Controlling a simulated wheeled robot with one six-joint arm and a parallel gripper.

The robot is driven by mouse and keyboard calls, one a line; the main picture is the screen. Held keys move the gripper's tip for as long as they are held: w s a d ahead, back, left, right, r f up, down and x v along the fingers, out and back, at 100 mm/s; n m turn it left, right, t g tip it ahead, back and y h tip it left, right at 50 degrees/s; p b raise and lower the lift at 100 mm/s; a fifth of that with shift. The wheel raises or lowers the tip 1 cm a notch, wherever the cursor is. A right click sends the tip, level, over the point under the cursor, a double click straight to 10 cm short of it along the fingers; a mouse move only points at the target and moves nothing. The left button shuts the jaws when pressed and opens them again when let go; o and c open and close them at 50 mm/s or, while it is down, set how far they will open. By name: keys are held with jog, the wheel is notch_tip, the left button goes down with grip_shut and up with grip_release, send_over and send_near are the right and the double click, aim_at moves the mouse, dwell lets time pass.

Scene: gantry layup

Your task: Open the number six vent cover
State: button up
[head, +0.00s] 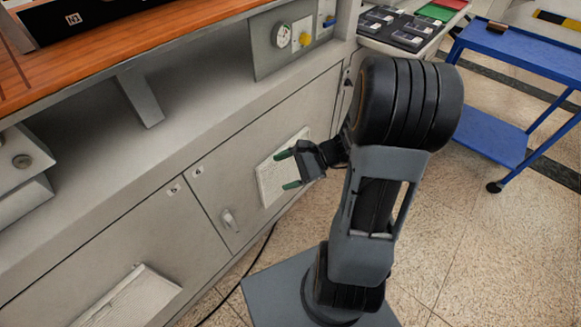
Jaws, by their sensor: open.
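The grey cabinet front has two doors side by side, each with a small number tag. The left door's tag (173,188) looks like 5. The right door's tag (197,171) is too small to read surely. The right door (222,190) appears shut, with a small silver latch handle (230,220) low on its left side. A pale slatted vent panel (272,180) sits on that door. My gripper (287,170) is open and empty, its green fingertips in front of the vent panel and right of the handle. I cannot tell whether it touches the panel.
A second pale vent panel (135,295) is low on the left door. A gauge plate (270,55) is above the doors. A black cable (248,265) runs along the floor by the cabinet. A blue cart (520,50) stands at right; speckled floor lies between.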

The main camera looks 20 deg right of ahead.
jog(key=w+d+f+m+t+h+b, duration=0.2)
jog(key=d+f+m+t+b, duration=0.1)
jog(key=d+f+m+t, duration=0.35)
jog(key=w+d+f+m+t+h+b, duration=0.3)
jog(key=d+f+m+t, duration=0.3)
jog(key=d+f+m, duration=0.2)
jog(key=b+x, duration=0.1)
jog(key=x, duration=1.1)
jog(key=shift+w+a+b, duration=0.2)
jog(key=shift+a+b, duration=0.05)
jog(key=shift+b, duration=0.15)
jog(key=shift+r, duration=0.1)
jog(key=c, duration=1.3)
jog(key=shift+s+d, duration=0.1)
